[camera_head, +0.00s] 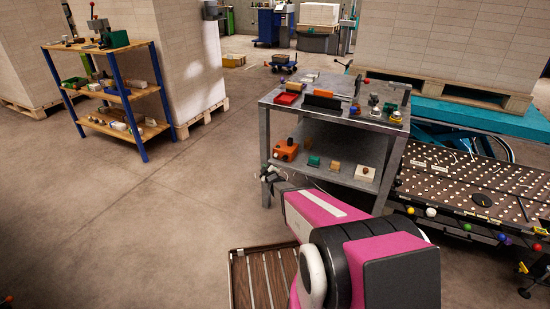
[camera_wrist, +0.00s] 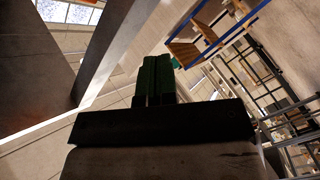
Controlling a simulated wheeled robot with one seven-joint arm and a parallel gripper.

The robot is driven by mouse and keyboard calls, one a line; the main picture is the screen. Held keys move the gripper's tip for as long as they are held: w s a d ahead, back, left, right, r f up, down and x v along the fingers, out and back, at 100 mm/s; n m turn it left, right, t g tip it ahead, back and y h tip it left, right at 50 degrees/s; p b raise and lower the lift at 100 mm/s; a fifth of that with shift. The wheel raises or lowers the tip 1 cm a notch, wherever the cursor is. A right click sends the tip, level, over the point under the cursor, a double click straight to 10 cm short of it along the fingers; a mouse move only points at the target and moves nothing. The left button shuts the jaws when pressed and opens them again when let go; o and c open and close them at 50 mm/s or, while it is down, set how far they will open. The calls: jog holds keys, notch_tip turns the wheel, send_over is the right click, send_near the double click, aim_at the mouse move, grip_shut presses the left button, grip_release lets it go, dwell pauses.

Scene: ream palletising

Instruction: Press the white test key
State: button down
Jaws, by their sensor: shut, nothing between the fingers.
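A small white block (camera_head: 365,173) with a brownish spot on top sits at the right of the grey metal table's lower shelf (camera_head: 322,170). It is the whitest key-like thing there, but I cannot tell for sure that it is the test key. My gripper (camera_head: 266,174) is by the table's front left leg, left of the lower shelf and apart from the white block. In the wrist view my gripper's dark green fingers (camera_wrist: 155,80) are together with nothing between them. The white block does not clearly show in the wrist view.
An orange box (camera_head: 286,150), a green block (camera_head: 313,161) and a tan block (camera_head: 335,166) share the lower shelf. The table's top (camera_head: 330,103) holds several items. A perforated ball table (camera_head: 465,185) stands at right. Floor at left is clear before the blue-legged shelf (camera_head: 112,92).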

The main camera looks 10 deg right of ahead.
jog(key=shift+w+d, duration=0.8)
jog(key=shift+w, duration=0.3)
jog(key=shift+w+d, duration=0.8)
jog(key=shift+w, duration=0.3)
jog(key=shift+w+d, duration=0.8)
jog(key=shift+w, duration=0.3)
jog(key=shift+w+d, duration=0.25)
jog(key=shift+w, duration=0.1)
jog(key=shift+w+d, duration=0.25)
jog(key=shift+w, duration=0.15)
dwell(0.5)
jog(key=shift+s, duration=0.1)
jog(key=shift+s+a, duration=0.5)
jog(key=shift+s, duration=0.2)
dwell(0.3)
jog(key=s+a, duration=0.1)
jog(key=s, duration=0.1)
jog(key=s+a, duration=0.2)
dwell(0.5)
